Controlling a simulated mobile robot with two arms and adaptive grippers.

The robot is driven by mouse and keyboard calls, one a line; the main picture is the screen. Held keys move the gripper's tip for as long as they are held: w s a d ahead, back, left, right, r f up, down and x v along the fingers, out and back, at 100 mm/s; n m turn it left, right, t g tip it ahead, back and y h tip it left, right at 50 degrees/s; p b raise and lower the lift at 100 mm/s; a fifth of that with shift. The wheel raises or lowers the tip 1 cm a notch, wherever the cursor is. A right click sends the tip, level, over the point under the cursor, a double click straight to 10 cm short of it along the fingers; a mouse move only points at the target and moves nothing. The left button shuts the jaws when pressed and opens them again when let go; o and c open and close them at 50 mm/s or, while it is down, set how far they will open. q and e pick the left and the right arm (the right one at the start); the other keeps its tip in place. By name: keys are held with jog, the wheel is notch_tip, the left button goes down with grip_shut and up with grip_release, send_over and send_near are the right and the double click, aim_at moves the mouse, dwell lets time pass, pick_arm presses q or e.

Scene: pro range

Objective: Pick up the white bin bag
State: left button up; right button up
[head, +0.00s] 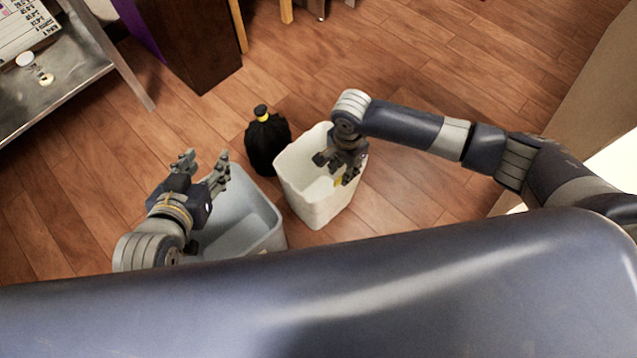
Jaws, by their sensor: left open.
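No white bin bag can be made out for certain. A white bin (303,190) stands upright on the wooden floor. My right gripper (335,171) reaches down over its mouth and hides part of the inside. A small yellow bit (339,183) shows by its fingertips; whether it is held, I cannot tell. My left gripper (203,163) is open and empty, with its fingers spread above the left edge of a grey bin (262,238). My own body hides the near part of the grey bin.
A black tied bag (266,147) with a yellow top stands behind the bins. A metal table (75,75) is at the upper left, and a dark brown cabinet (195,45) stands at the back. Open floor lies to the upper right.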

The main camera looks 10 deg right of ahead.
jog(key=b, duration=0.2)
send_over(341, 191)
jog(key=f, duration=0.4)
jog(key=shift+w+a+f, duration=0.1)
jog(key=shift+w+f, duration=0.1)
jog(key=shift+f, duration=0.2)
pick_arm(q)
jog(key=shift+w+d+r+t+h, duration=0.65)
jog(key=shift+w+r+t, duration=0.75)
jog(key=shift+r, duration=1.4)
jog(key=shift+w+d+r+t+h, duration=0.45)
jog(key=shift+w+d+r+t, duration=0.3)
jog(key=shift+r+t, duration=1.6)
pick_arm(e)
jog(key=shift+f, duration=0.45)
jog(key=shift+s+f+b, duration=0.2)
jog(key=shift+f+b, duration=0.85)
jog(key=shift+f, duration=0.15)
pick_arm(q)
jog(key=s+r+t+h+b, duration=0.1)
jog(key=s+r+t+h, duration=0.2)
jog(key=r, duration=1)
jog(key=s+t, duration=0.2)
jog(key=t, duration=0.2)
jog(key=shift+s+m, duration=0.15)
jog(key=shift+m, duration=0.15)
pick_arm(e)
notch_tip(341, 191, down, 2)
jog(key=shift+f, duration=0.15)
